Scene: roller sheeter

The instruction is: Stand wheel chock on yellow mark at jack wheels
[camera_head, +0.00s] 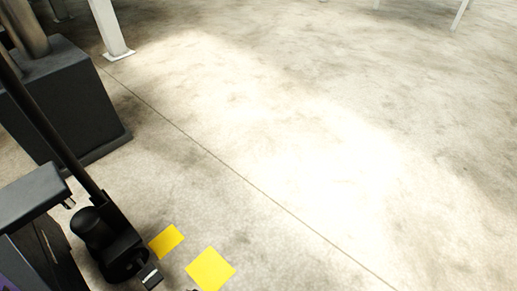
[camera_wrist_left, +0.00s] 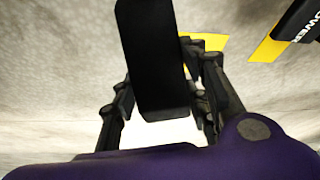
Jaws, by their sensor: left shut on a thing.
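A black wheel chock (camera_wrist_left: 152,60) is held between the fingers of my left gripper (camera_wrist_left: 158,110) in the left wrist view. It looks like a long dark slab, and its far end points away from the gripper. Part of a yellow mark (camera_wrist_left: 210,42) shows behind the chock and fingers. In the head view, two yellow marks (camera_head: 166,242) (camera_head: 210,270) lie on the floor beside the black base of the jack (camera_head: 122,255). The jack's wheels are hard to make out there. I cannot clearly pick out my left gripper in the head view. My right gripper is in neither view.
A dark box-shaped machine base (camera_head: 60,100) stands behind the jack, with a white post (camera_head: 110,30) beyond it. The floor to the right is clear.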

